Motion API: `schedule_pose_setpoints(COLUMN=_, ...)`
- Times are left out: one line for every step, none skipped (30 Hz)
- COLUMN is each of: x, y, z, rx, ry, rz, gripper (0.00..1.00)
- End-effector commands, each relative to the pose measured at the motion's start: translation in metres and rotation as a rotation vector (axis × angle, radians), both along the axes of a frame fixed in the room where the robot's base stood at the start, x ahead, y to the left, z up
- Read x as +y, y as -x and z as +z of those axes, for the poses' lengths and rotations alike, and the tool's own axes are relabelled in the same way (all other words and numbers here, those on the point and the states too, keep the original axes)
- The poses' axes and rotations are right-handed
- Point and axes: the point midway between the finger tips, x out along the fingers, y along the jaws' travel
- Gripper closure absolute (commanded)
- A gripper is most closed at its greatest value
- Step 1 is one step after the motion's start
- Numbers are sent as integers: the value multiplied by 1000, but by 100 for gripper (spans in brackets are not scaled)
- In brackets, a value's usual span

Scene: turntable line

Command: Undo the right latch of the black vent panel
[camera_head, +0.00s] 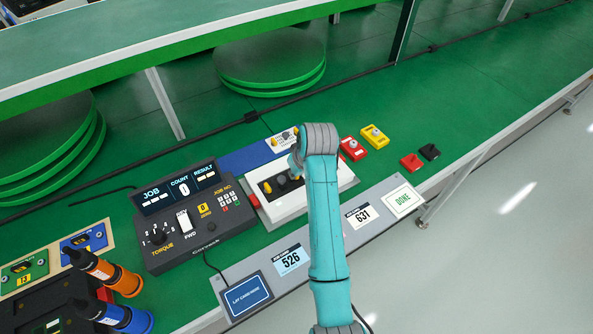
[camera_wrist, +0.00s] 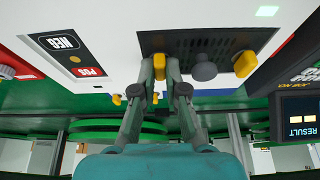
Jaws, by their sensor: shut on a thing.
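The black vent panel (camera_wrist: 215,40) lies on a white box top, seen upside down in the wrist view. A yellow latch (camera_wrist: 159,61) sits at its left end in that picture. My gripper (camera_wrist: 160,76) is shut on this latch, with a finger on either side. A second yellow latch (camera_wrist: 245,63) and a dark grey knob (camera_wrist: 203,70) stand apart from the fingers. In the head view, the panel (camera_head: 274,186) is partly hidden by my arm, which reaches over its right end. The free yellow latch (camera_head: 267,188) shows on its left.
A black torque controller (camera_head: 208,240) stands left of the white box (camera_head: 270,213). Red and yellow switch boxes (camera_head: 374,136) lie to the right. Orange and blue drivers (camera_head: 115,275) are at front left. The green bench farther right is mostly clear.

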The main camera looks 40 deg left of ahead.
Motion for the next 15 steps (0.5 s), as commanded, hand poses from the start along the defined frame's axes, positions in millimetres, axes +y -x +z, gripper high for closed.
schedule_pose_setpoints(x=0, y=0, z=0, rx=0, ry=-1, rz=0, gripper=84)
schedule_pose_setpoints(x=0, y=0, z=0, rx=0, ry=-1, rz=0, gripper=76)
schedule_pose_setpoints(x=0, y=0, z=0, rx=0, ry=-1, rz=0, gripper=66)
schedule_pose_setpoints(x=0, y=0, z=0, rx=0, ry=-1, rz=0, gripper=62)
schedule_pose_setpoints(x=0, y=0, z=0, rx=0, ry=-1, rz=0, gripper=62)
schedule_pose_setpoints(x=0, y=0, z=0, rx=0, ry=-1, rz=0, gripper=62)
schedule_pose_setpoints(x=0, y=0, z=0, rx=-1, ry=-1, rz=0, gripper=62)
schedule_pose_setpoints(x=0, y=0, z=0, rx=-1, ry=-1, rz=0, gripper=62)
schedule_pose_setpoints(x=0, y=0, z=0, rx=-1, ry=0, rz=0, gripper=62)
schedule_pose_setpoints(x=0, y=0, z=0, rx=-1, ry=0, rz=0, gripper=62)
schedule_pose_setpoints(x=0, y=0, z=0, rx=-1, ry=0, rz=0, gripper=62)
schedule_pose_setpoints(x=0, y=0, z=1, rx=-1, ry=-1, rz=0, gripper=62)
schedule_pose_setpoints(x=0, y=0, z=1, rx=-1, ry=-1, rz=0, gripper=62)
schedule_pose_setpoints(x=0, y=0, z=2, rx=-1, ry=-1, rz=0, gripper=62)
schedule_pose_setpoints(x=-1, y=0, z=4, rx=-2, ry=-1, rz=0, gripper=62)
